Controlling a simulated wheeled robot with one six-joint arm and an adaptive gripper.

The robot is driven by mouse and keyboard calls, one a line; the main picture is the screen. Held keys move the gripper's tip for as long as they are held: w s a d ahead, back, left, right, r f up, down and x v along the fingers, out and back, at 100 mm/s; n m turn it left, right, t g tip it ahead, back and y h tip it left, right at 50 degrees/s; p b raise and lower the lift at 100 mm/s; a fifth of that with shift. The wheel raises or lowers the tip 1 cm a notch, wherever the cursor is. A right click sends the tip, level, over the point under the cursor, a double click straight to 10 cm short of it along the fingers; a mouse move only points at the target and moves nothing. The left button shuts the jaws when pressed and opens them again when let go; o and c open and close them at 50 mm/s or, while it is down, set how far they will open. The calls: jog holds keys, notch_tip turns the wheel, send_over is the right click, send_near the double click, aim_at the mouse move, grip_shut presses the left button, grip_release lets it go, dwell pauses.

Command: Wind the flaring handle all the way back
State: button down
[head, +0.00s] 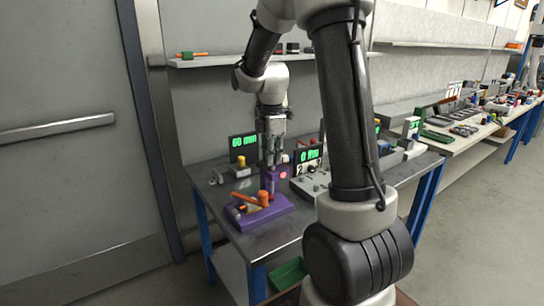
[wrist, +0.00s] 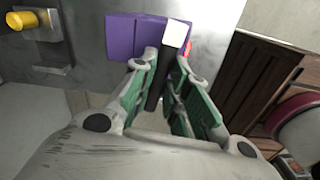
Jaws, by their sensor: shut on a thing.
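The purple device (head: 268,215) stands on the grey bench in the head view, with orange parts (head: 262,198) on its base. A purple block with a red light (head: 283,174) stands behind it. My gripper (head: 270,163) points down over this area. In the wrist view, my gripper (wrist: 165,92) is shut on a dark handle bar with a white end (wrist: 155,92). A purple block (wrist: 135,36) lies just beyond the fingertips, with a small red part beside it. The fingers and the low view angle hide how the bar joins the device.
A display reading 60 mm (head: 243,146) and one reading 0 mm (head: 308,155) stand behind. A grey block with a yellow knob (head: 241,163) also shows in the wrist view. A grey door (head: 62,120) is at left.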

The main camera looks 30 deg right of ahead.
jog(key=c, duration=1.4)
grip_release()
notch_tip(320, 180, up, 12)
jog(key=shift+r, duration=0.1)
